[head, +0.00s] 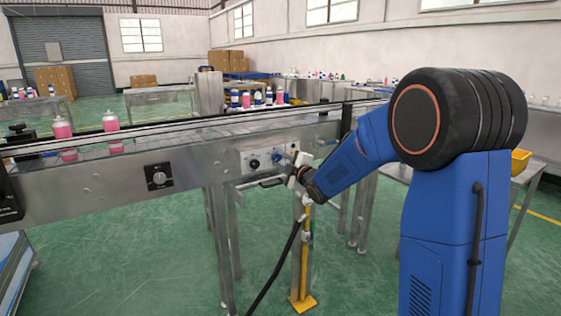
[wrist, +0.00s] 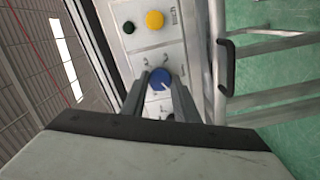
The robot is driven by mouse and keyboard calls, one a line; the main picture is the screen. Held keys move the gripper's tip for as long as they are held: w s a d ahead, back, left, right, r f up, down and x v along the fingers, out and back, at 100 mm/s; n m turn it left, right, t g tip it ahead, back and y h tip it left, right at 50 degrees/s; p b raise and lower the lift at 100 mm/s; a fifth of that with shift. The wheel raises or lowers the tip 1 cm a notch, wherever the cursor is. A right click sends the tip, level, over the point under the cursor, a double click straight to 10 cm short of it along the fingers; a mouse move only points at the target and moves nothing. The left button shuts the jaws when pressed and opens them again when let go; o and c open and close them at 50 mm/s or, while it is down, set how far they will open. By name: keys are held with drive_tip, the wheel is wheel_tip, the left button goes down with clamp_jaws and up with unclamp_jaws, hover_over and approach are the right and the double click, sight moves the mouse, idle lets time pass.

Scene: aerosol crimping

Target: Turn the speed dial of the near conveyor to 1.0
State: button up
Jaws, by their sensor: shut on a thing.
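The near conveyor (head: 100,185) runs across the head view, with a light control panel (head: 262,150) on its side. A round blue dial (wrist: 159,77) sits on that panel, and it also shows small in the head view (head: 276,157). My gripper (wrist: 160,85) has one finger on each side of the blue dial and is shut on it. In the head view my gripper (head: 289,163) reaches the panel from the right. A white mark shows on the dial's face in the wrist view. The scale figures are too small to read.
A yellow knob (wrist: 154,19) and a dark green button (wrist: 128,27) are on the same panel. A black handle (wrist: 227,68) stands out beside it. Pink bottles (head: 62,129) stand on the belt.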

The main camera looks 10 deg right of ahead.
drive_tip(key=shift+f, duration=0.1)
idle(0.4)
drive_tip(key=o, duration=1.1)
drive_tip(key=shift+c, duration=0.2)
drive_tip(key=v, duration=1.7)
drive_tip(key=shift+s, duration=0.25)
